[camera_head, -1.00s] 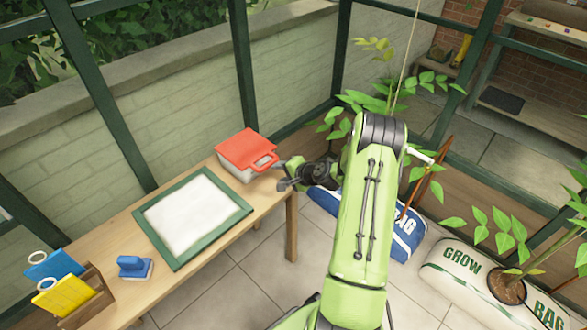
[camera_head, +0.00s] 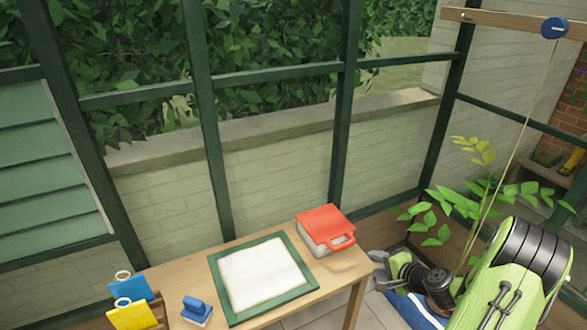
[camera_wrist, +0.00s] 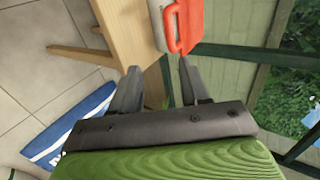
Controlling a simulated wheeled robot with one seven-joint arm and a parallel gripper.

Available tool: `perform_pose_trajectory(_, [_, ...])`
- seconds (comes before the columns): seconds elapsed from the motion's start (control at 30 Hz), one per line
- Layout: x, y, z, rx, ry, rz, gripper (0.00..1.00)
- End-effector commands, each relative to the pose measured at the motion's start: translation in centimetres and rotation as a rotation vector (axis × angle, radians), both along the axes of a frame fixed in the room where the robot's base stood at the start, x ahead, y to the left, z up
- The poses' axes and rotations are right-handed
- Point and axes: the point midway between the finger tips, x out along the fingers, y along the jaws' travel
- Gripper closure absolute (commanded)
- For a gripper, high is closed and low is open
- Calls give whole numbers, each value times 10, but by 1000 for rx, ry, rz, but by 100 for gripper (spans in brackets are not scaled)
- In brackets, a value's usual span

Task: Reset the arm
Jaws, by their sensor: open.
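My arm is green with black joints and stands at the lower right of the head view. My gripper (camera_head: 377,270) is just off the right end of the wooden table (camera_head: 345,268), close to the red-lidded box. In the wrist view my gripper (camera_wrist: 158,80) has its two dark fingers apart with nothing between them. The box with a red lid and handle (camera_head: 325,229) sits on the table's right end. It also shows in the wrist view (camera_wrist: 180,25), beyond the fingertips.
On the table are a green-framed white tray (camera_head: 308,291), a blue block-like tool (camera_head: 196,309), and a wooden holder (camera_head: 160,312) with blue and yellow scoops. A leafy plant (camera_head: 475,195) stands behind my arm. A blue bag (camera_wrist: 70,125) lies on the floor. Green window frames stand behind the table.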

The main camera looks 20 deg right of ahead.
Motion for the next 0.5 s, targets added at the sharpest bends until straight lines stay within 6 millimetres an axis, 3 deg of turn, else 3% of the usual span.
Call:
perform_pose_trajectory(0.07, [1,2,2,-7,2,10,55])
perform_pose_trajectory(0.17, [7,24,20,-75,30,109,55])
perform_pose_trajectory(0.33, [4,104,78,-339,145,446,55])
perform_pose_trajectory(0.5, [-37,176,136,-622,249,727,55])
